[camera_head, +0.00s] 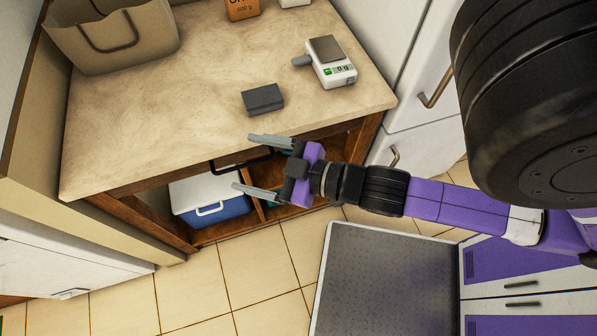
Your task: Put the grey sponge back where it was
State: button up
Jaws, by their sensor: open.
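The grey sponge (263,99) is a dark grey block lying flat on the beige countertop (200,95), a little in from the front edge. My gripper (244,163) is open and empty, with its two long grey fingers apart and pointing left. It is over the front edge of the counter, below the sponge in the picture, and does not touch it.
A beige bag (111,37) and an orange package (241,9) stand farther back. Under the counter, a blue and white cooler (209,197) sits on an open shelf. Fridge doors with handles (435,87) bound the right.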

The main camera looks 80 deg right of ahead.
jog(key=s+a+r+m+y, duration=0.1)
jog(key=s+a+y, duration=0.1)
jog(key=s+a, duration=0.6)
jog(key=shift+s+a+r+g, duration=0.3)
jog(key=shift+s+a+r, duration=0.1)
jog(key=shift+s, duration=0.8)
